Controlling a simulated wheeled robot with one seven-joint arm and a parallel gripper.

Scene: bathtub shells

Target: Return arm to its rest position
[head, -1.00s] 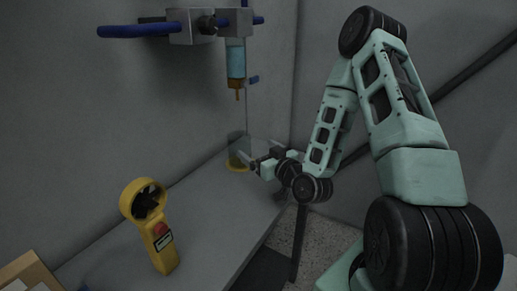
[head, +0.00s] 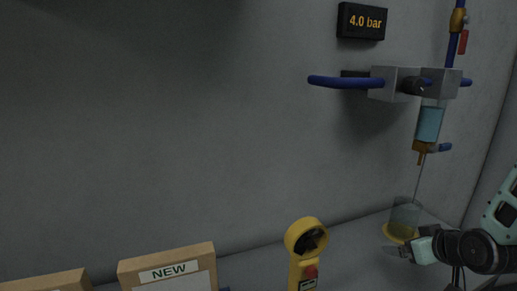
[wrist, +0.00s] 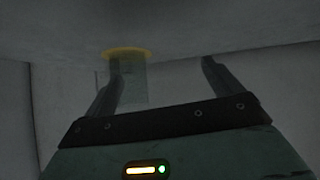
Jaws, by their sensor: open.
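My gripper (head: 396,251) is at the lower right of the head view, with its fingers near a clear cup (head: 405,214) that has a yellow base. In the wrist view, the two fingers of my gripper (wrist: 160,72) stand apart with nothing clasped between them. The cup also shows there (wrist: 132,85), beyond and partly behind the left finger. I cannot tell whether that finger touches it. The rest of my arm is mostly cut off at the right edge of the head view.
A filter unit with a blue bowl (head: 429,124) hangs above the cup, on a grey block (head: 395,83) with blue hoses. A yellow handheld fan device (head: 303,262) stands on the grey surface (head: 350,254). A box marked NEW (head: 170,270) is left of it.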

